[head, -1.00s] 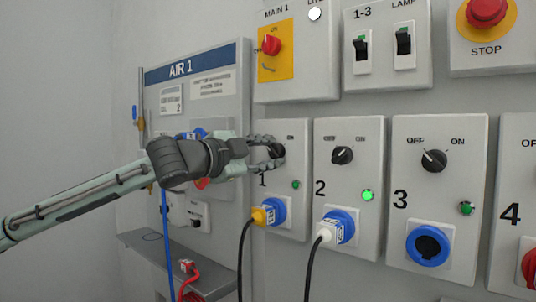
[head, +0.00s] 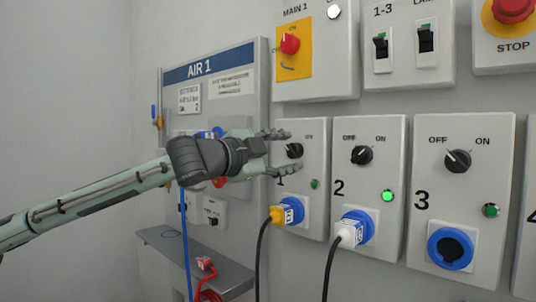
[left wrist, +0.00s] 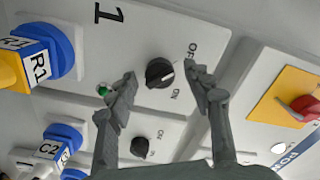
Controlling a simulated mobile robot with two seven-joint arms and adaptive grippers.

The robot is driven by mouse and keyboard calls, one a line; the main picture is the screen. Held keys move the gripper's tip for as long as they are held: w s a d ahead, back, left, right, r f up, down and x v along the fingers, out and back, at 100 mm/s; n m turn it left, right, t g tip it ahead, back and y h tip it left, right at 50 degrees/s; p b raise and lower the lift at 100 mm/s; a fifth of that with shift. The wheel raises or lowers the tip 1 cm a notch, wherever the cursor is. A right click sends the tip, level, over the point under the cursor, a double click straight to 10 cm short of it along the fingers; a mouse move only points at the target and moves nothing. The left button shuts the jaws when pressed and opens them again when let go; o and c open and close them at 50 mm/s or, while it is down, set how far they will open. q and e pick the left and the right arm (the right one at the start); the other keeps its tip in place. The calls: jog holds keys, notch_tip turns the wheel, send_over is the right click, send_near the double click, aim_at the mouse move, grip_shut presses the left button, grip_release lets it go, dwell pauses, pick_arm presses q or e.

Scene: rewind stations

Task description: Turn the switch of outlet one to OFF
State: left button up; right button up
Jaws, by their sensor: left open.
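The switch of outlet one is a black round knob (head: 294,150) on a grey panel marked 1, with OFF and ON labels above it. It also shows in the left wrist view (left wrist: 160,73), where I cannot clearly tell which label its pointer faces. The green lamp (head: 314,184) below it looks dim. My left gripper (head: 284,153) is open, its fingers spread above and below the knob. In the left wrist view the knob lies between and beyond the fingertips (left wrist: 161,76), with no clear contact. My right gripper is not in view.
Outlet two's switch (head: 361,155) is close on the right, with its lamp (head: 388,196) lit bright green. Yellow (head: 280,214) and white (head: 350,234) plugs with hanging cables sit below. The main switch (head: 289,44) is above. A shelf (head: 220,268) juts out at lower left.

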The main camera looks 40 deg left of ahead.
pick_arm(q)
jog(key=shift+s+r, duration=0.15)
jog(key=shift+s, duration=0.45)
jog(key=shift+s+a, duration=0.15)
jog(key=shift+s, duration=0.6)
jog(key=s, duration=0.9)
jog(key=shift+a+f, duration=0.2)
jog(key=shift+a, duration=0.05)
